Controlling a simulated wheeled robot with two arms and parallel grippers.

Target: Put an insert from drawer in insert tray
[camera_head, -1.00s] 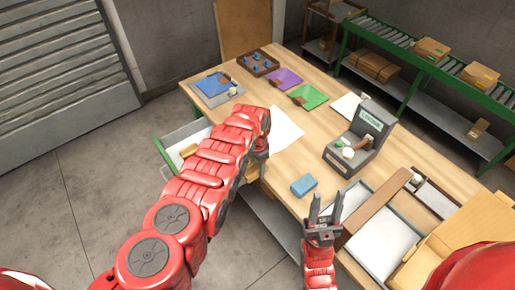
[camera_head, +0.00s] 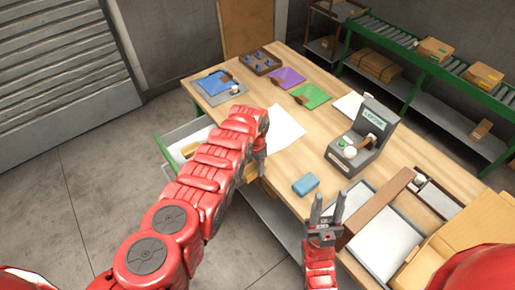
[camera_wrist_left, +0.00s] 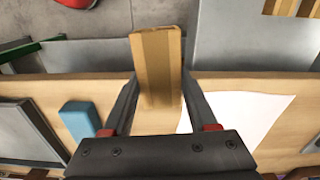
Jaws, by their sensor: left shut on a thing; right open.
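My left gripper (camera_head: 258,178) is above the near edge of the table, between the open drawer and the blue block. In the left wrist view, its fingers (camera_wrist_left: 158,100) are shut on a tan, folded-looking insert (camera_wrist_left: 157,55). In the head view my arm mostly hides this insert. The open drawer (camera_head: 170,137) at the left holds more tan inserts (camera_head: 190,150), which also show in the left wrist view (camera_wrist_left: 295,7). Pale-bottomed grey trays (camera_head: 385,250) lie at the right; I cannot tell which is the insert tray. My right gripper (camera_head: 327,208) is open and empty beside them.
A blue block (camera_head: 306,185) and white sheet (camera_head: 285,130) lie near my left gripper. A grey machine (camera_head: 362,140) stands behind. Coloured mats (camera_head: 310,96) and a compartment tray (camera_head: 261,61) lie farther back.

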